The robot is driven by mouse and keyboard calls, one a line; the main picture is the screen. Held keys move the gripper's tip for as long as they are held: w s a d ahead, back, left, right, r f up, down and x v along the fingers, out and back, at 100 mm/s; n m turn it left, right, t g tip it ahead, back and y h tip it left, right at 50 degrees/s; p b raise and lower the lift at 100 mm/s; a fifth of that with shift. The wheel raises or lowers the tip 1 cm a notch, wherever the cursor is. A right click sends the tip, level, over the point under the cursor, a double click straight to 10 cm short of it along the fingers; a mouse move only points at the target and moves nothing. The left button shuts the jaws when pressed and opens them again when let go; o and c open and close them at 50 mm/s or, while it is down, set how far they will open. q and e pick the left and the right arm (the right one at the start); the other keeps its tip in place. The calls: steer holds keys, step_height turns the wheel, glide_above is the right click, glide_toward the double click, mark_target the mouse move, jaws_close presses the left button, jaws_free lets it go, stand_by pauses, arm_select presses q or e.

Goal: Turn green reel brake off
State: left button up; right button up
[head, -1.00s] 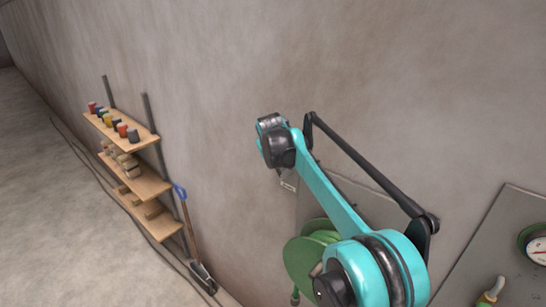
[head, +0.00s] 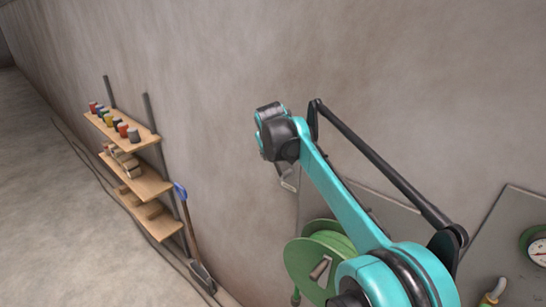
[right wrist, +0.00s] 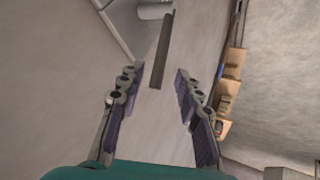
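The green reel (head: 310,262) is low in the head view against the wall, partly hidden behind my teal right arm. A peg-like handle shows on its face. No reel brake can be made out clearly. My right gripper (right wrist: 155,76) is open in the right wrist view, its two purple-padded fingers apart with nothing held. A narrow dark grey bar (right wrist: 163,48) appears beyond and between the fingertips; I cannot tell what it belongs to. In the head view only a small grey piece, perhaps a finger, shows below my wrist. My left gripper is not in view.
A grey panel (head: 500,238) with a round gauge (head: 538,250) is at the right. Wooden shelves (head: 152,184) with coloured jars stand along the wall at the left, and a blue-handled shovel (head: 187,220) leans beside them. The floor at the left is mostly clear.

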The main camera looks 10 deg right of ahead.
steer(key=d+v, duration=0.1)
steer(key=v, duration=0.5)
steer(key=shift+s+a+r, duration=0.25)
steer(key=shift+a, duration=0.25)
steer(key=s+d+f+m, duration=0.15)
steer(key=s+f, duration=0.25)
steer(key=s, duration=0.6)
steer(key=s+d+f, duration=0.2)
steer(key=s+f, duration=0.2)
steer(key=s, duration=0.5)
steer(key=s+f+m+g+y, duration=0.1)
steer(key=s+f+y, duration=0.1)
steer(key=s+f, duration=1.45)
step_height(320, 180, down, 37)
steer(key=b, duration=3.8)
steer(key=shift+r, duration=0.15)
